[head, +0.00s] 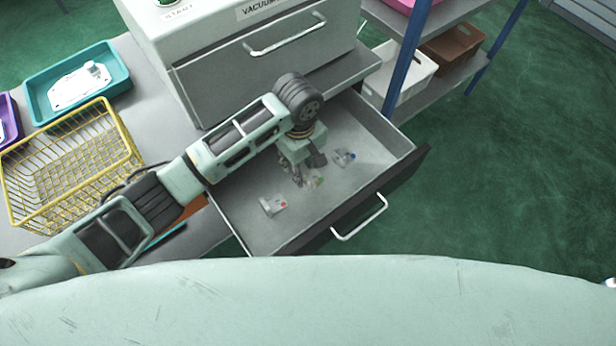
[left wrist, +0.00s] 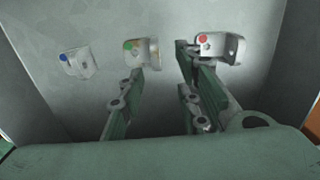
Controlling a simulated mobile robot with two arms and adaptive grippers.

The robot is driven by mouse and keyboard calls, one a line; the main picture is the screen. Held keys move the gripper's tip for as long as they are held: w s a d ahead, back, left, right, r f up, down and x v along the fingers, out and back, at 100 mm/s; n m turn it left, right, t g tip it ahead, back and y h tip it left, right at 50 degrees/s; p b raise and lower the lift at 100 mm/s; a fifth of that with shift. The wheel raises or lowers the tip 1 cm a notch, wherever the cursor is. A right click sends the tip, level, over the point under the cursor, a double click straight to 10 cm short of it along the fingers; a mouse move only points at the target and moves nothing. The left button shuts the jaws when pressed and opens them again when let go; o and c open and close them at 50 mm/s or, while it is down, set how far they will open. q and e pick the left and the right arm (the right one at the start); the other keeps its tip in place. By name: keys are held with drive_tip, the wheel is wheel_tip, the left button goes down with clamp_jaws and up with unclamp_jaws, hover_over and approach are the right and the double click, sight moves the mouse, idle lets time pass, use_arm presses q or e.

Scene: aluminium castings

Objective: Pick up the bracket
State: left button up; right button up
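Three small grey metal brackets lie apart in an open drawer. One bracket with a red dot (head: 272,205) is nearest the front left and shows at right in the left wrist view (left wrist: 224,48). The middle bracket with green and orange marks (head: 315,183) also shows in the left wrist view (left wrist: 145,50). The bracket with a blue dot (head: 344,157) is at left in the left wrist view (left wrist: 80,63). My left gripper (head: 304,170) reaches down into the drawer by the middle bracket. Its fingers (left wrist: 160,66) are apart with nothing between them. My right gripper is not in view.
The grey drawer (head: 375,145) has raised walls and a handle (head: 360,218). Above it stands a white cabinet (head: 215,40). A yellow wire basket (head: 70,165) and a teal tray (head: 35,95) are on the bench at left. A shelf with bins (head: 410,78) is behind right.

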sight(304, 178)
use_arm(q)
drive_tip(key=shift+s+f, duration=0.15)
drive_tip(key=shift+f, duration=0.75)
drive_tip(key=f, duration=0.5)
drive_tip(key=shift+d+f, duration=0.2)
drive_tip(key=shift+d, duration=0.2)
clamp_jaws()
